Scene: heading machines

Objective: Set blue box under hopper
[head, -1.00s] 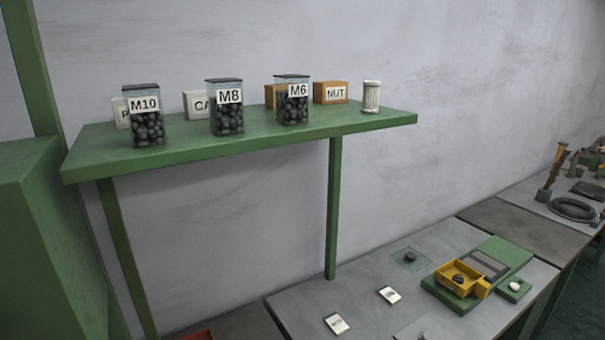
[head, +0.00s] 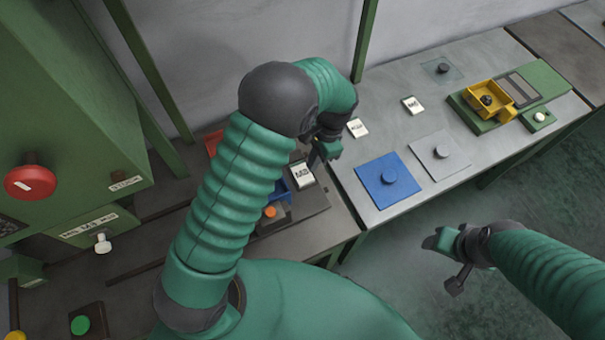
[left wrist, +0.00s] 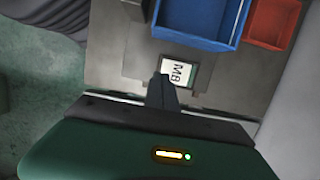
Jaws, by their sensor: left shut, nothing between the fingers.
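The blue box (left wrist: 197,22) is an open bin at the top of the left wrist view; its inside looks empty. In the head view only a part of the blue box (head: 283,190) shows beside my left forearm. My left gripper (head: 317,158) is shut and empty, above the white M8 card near the box. In the left wrist view its fingertips (left wrist: 163,80) appear just short of the M8 card (left wrist: 178,73), apart from the box. I cannot pick out the hopper for certain.
A red bin (left wrist: 272,22) stands beside the blue box. The grey table carries a blue mat (head: 375,195), a grey mat (head: 427,148), white cards and a green base (head: 540,84) with a yellow tray (head: 480,88). A green machine (head: 60,100) with a red button stands left.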

